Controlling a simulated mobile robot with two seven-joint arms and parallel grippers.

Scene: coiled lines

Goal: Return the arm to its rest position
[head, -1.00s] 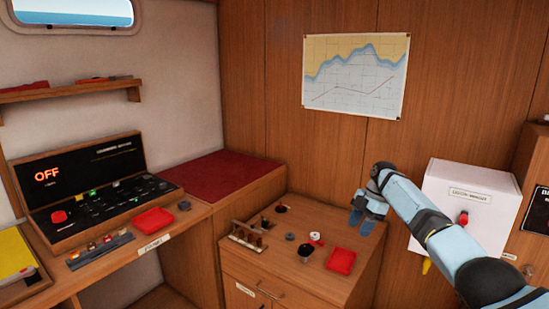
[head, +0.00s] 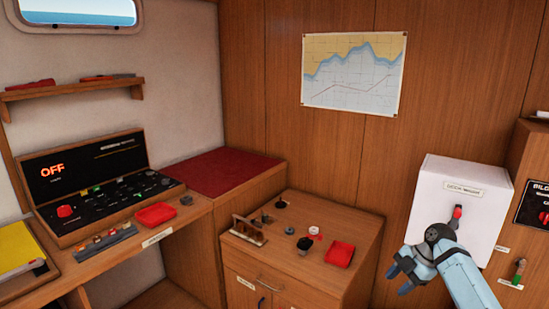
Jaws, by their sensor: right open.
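My right gripper (head: 396,280) is open and empty. It hangs in the air at the lower right, in front of the white box (head: 440,187) and to the right of the wooden cabinet (head: 345,225). My light blue right arm comes in from the bottom right corner and hides the lower part of the box. The gripper is apart from the things on the cabinet top. My left gripper is not in view.
The cabinet top bears a red tray (head: 340,253), a wooden rack (head: 247,230) and several small round parts. At left, a desk holds a control panel reading OFF (head: 90,190) and another red tray (head: 155,215). A red switch (head: 457,212) sits on the white box.

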